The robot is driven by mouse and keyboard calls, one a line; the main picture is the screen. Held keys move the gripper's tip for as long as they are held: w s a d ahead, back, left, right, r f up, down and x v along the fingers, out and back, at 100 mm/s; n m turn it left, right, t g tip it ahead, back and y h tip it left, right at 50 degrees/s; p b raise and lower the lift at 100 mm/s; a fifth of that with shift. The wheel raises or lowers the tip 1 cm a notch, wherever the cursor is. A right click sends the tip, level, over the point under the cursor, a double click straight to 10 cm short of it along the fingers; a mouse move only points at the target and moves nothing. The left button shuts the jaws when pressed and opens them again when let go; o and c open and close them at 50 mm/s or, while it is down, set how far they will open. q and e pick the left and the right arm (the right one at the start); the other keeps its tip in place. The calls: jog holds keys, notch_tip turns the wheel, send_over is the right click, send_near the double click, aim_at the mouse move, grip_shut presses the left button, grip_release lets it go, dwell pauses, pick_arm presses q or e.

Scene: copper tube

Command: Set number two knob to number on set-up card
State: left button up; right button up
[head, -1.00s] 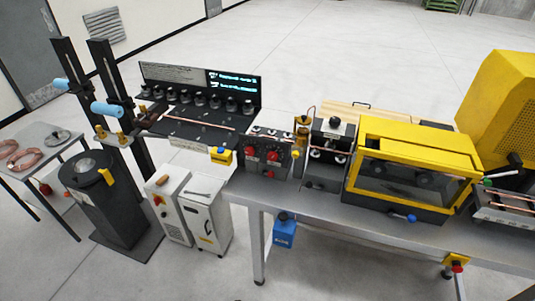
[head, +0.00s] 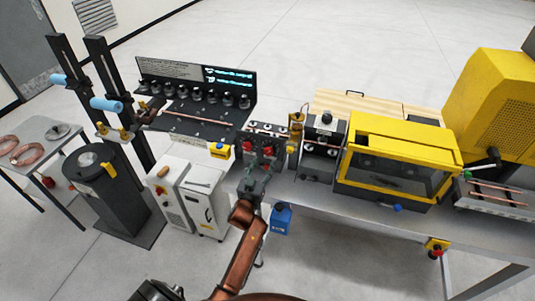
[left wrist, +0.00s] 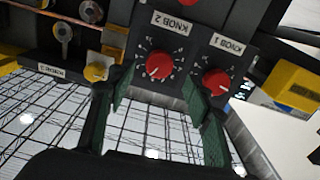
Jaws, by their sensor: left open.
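The knob box (head: 264,140) on the bench carries red knobs, partly hidden by my left gripper in the head view. In the left wrist view, the red number two knob (left wrist: 159,65) sits on a dark panel beside its "KNOB 2" label (left wrist: 175,22). Its pointer and dial marks show, but the digits are too small to read. The red number one knob (left wrist: 215,82) is to its right. My left gripper (head: 257,177) is open and empty at the front of the box, its green-padded fingers apart below the knobs. The set-up card cannot be told for sure. My right gripper is out of view.
A yellow button box (head: 220,151) stands left of the knob box. A yellow-framed machine (head: 408,143) and a small dark roller unit (head: 324,135) are to the right. A blue box (head: 281,219) hangs at the bench front. A black backboard (head: 195,78) with text stands behind.

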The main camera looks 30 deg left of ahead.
aim_at(268, 154)
pick_arm(q)
jog(key=x, duration=0.5)
jog(key=shift+w+p, duration=0.25)
jog(key=shift+p, duration=0.05)
jog(key=shift+w+a, duration=0.1)
jog(key=shift+w, duration=0.25)
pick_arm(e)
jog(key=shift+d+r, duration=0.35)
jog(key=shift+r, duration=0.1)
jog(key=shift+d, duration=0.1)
pick_arm(q)
jog(key=shift+f, duration=0.1)
jog(key=c, duration=1.2)
jog(key=shift+o, duration=0.2)
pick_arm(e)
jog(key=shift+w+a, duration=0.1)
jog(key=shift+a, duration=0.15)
pick_arm(q)
jog(key=shift+m, duration=0.3)
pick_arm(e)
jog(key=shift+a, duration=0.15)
